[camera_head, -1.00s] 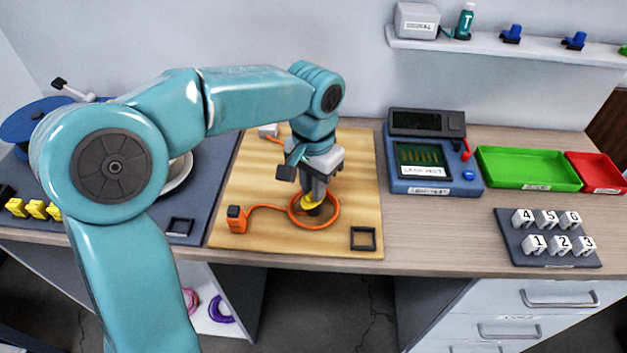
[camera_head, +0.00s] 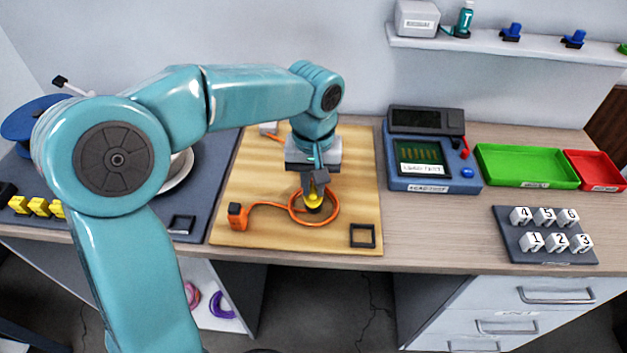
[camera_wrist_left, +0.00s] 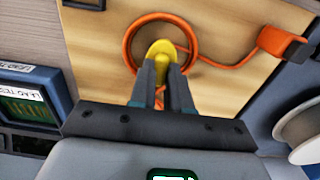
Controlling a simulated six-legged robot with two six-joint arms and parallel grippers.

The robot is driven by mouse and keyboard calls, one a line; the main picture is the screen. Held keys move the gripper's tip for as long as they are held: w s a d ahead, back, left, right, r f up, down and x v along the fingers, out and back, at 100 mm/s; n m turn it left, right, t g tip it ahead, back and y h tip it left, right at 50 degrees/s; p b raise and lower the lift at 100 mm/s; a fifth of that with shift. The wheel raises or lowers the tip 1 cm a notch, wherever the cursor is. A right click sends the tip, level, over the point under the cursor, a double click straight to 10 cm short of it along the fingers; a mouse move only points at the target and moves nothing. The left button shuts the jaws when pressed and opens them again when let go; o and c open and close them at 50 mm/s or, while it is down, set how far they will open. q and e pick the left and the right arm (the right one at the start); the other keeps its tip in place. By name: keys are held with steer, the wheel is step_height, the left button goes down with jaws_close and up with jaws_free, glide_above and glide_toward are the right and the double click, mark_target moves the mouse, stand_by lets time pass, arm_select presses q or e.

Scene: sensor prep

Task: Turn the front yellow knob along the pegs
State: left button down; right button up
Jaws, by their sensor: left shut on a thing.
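The yellow knob (camera_head: 314,199) stands on the wooden board, inside a loop of orange cable (camera_head: 332,213). My left gripper (camera_head: 314,186) comes down on it from above and is shut on it. In the left wrist view the yellow knob (camera_wrist_left: 161,50) shows between and past the two dark fingertips (camera_wrist_left: 163,85), with the orange loop around it. The pegs are hidden or too small to tell. My right gripper is in neither view.
An orange plug (camera_head: 238,215) and a black square frame (camera_head: 362,235) lie on the wooden board (camera_head: 250,180). A blue tester (camera_head: 430,160), a green tray (camera_head: 527,167) and a rack of numbered white blocks (camera_head: 545,240) stand to the right. Several yellow pieces (camera_head: 38,207) sit at far left.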

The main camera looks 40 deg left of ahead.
mark_target(313, 189)
arm_select(q)
steer(key=shift+r, duration=0.1)
stand_by(0.3)
steer(key=c, duration=1.1)
jaws_free()
step_height(313, 189, up, 16)
steer(key=p, duration=0.3)
steer(key=shift+r, duration=0.15)
